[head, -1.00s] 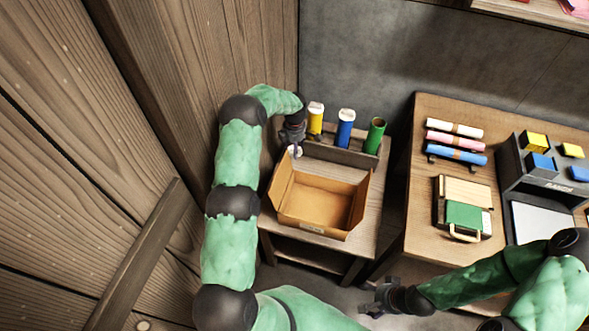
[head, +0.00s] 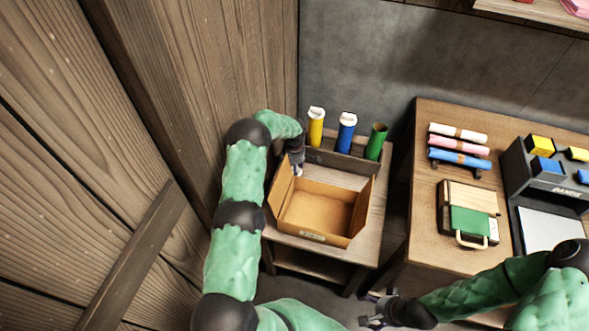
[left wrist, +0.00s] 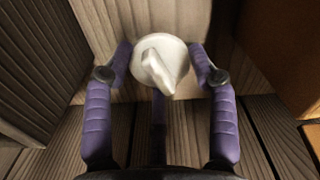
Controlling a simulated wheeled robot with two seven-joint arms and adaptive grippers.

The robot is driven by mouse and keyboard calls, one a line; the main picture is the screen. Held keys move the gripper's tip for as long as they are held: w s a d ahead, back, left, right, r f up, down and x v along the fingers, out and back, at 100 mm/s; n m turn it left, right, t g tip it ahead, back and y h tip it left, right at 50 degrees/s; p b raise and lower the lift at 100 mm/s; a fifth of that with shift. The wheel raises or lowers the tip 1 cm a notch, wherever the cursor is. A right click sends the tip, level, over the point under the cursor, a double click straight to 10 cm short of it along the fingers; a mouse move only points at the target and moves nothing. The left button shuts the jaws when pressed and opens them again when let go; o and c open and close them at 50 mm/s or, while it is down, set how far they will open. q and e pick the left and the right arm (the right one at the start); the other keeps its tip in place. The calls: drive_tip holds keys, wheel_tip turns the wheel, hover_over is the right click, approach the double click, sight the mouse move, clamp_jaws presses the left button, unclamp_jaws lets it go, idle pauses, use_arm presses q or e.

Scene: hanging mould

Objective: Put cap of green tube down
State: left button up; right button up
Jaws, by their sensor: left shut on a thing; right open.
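The green tube (head: 376,142) stands upright in the rack behind the cardboard box, and its top is open with no cap. My left gripper (head: 297,170) is low beside the box's left rear side, next to the wooden wall. In the left wrist view its purple fingers (left wrist: 163,75) are shut on a round white cap (left wrist: 158,65) with a raised grip ridge. The cap is close to a wooden surface; I cannot tell whether it touches. In the head view the cap is mostly hidden. My right gripper (head: 372,311) is open and empty at the lower middle.
A yellow tube (head: 315,130) and a blue tube (head: 346,134), both white-capped, stand left of the green one. The open, empty cardboard box (head: 312,237) takes up most of the small table (head: 375,205). A desk (head: 420,200) with rolls and a case stands right.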

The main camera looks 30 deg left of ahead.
use_arm(q)
drive_tip(key=shift+f, duration=0.1)
drive_tip(key=o, duration=0.8)
wheel_tip(320, 180, up, 12)
drive_tip(key=p, duration=0.4)
